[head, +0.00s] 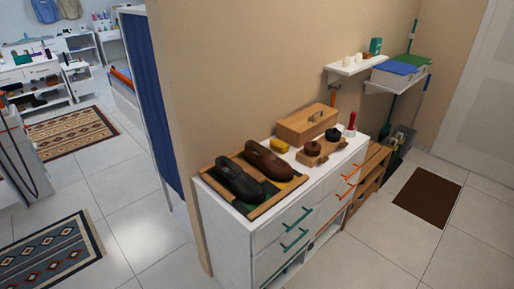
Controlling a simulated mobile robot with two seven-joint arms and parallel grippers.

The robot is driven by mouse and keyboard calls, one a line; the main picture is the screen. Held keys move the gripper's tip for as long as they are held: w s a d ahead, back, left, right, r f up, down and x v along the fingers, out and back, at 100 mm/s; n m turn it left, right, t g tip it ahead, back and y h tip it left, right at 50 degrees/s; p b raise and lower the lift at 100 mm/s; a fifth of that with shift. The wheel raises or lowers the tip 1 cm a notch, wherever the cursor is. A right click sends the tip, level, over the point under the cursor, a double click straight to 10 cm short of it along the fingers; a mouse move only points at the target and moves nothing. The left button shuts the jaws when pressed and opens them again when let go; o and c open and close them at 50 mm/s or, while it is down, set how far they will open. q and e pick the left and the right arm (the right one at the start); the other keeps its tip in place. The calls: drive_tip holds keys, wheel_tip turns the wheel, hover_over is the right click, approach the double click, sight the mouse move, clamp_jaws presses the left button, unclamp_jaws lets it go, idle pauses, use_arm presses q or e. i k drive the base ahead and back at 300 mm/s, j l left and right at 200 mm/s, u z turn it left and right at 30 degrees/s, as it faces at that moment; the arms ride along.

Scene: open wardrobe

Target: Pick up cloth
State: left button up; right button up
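I cannot make out for sure which thing is the cloth. A small yellow item (279,146) lies on the white dresser (229,226), behind the shoes; it is too small to tell whether it is cloth. Flat blue (394,68) and green (409,59) pieces lie on top of a light box on the right wall shelf; their material is unclear. A brown shoe (267,160) and a darker shoe (239,180) rest on a wooden tray (208,176) on the dresser. Neither of my grippers is in view.
A wooden box (307,123) and a wooden stand with dark round items (322,150) share the dresser top. A wooden rack (370,180) adjoins the dresser. A brown mat (427,198) lies by the door. The tiled floor in front of the dresser is clear.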

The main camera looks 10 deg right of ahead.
sight(282, 147)
drive_tip(key=u, duration=1.65)
drive_tip(key=l+u, duration=0.1)
drive_tip(key=l, duration=0.25)
drive_tip(key=k+l+u, duration=0.1)
drive_tip(key=l, duration=0.2)
drive_tip(key=k+l+u, duration=0.1)
drive_tip(key=l, duration=0.2)
drive_tip(key=k+l, duration=0.15)
drive_tip(key=l, duration=0.25)
drive_tip(key=k+l, duration=0.1)
drive_tip(key=l, duration=0.35)
drive_tip(key=k+l, duration=0.15)
drive_tip(key=l, duration=0.25)
drive_tip(key=k+l, duration=0.1)
drive_tip(key=l, duration=0.35)
drive_tip(key=k+l, duration=0.15)
drive_tip(key=l, duration=0.25)
